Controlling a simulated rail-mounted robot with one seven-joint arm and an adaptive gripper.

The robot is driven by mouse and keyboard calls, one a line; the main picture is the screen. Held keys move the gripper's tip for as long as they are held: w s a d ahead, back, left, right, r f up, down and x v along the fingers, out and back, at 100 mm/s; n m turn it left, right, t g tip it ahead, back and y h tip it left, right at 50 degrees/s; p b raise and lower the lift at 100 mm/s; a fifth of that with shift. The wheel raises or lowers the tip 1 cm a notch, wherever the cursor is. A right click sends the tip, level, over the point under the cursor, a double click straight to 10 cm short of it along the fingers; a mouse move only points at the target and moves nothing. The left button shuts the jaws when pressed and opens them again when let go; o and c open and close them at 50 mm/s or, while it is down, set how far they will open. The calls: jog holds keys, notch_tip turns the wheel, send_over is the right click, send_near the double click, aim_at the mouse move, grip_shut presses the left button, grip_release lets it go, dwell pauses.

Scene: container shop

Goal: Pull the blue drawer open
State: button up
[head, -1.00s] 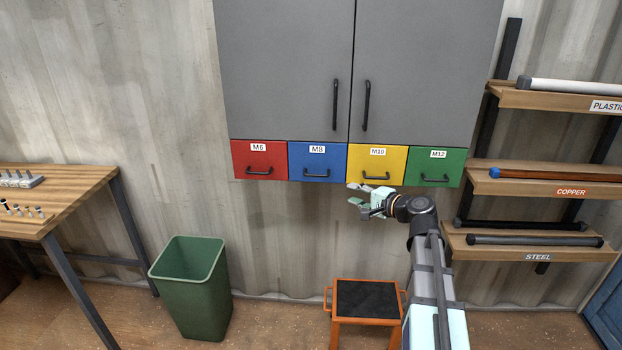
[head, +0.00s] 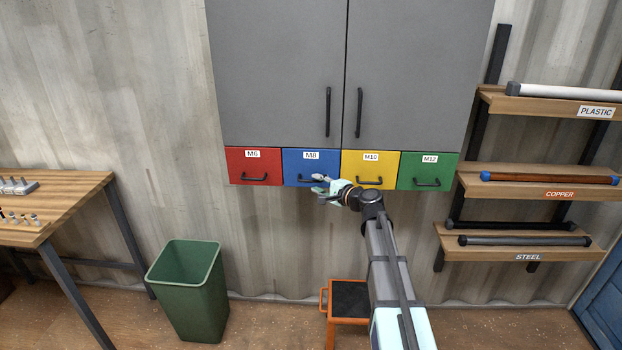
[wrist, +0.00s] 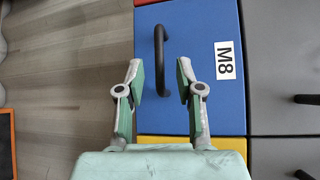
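The blue drawer (head: 300,162), labelled M8, is in the row under the grey cabinet, between the red and yellow drawers. It looks shut, flush with its neighbours. Its black handle is partly hidden by my gripper in the head view. In the wrist view, the blue drawer (wrist: 200,30) fills the middle and the black handle (wrist: 158,60) stands upright in the picture. My gripper (head: 318,182) is in front of the drawer's lower right part. In the wrist view my gripper (wrist: 159,80) is open, its fingertips either side of the handle's near end; I cannot tell whether they touch it.
The red drawer (head: 253,158) is to the left; the yellow drawer (head: 385,162) and green drawer (head: 440,170) are to the right. The grey cabinet (head: 275,80) is above. A green bin (head: 180,300) and an orange step stool (head: 345,321) stand below. Pipe shelves are at right.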

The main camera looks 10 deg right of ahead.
aim_at(311, 181)
jog(key=shift+p+x, duration=0.4)
jog(key=shift+x, duration=1.7)
grip_shut()
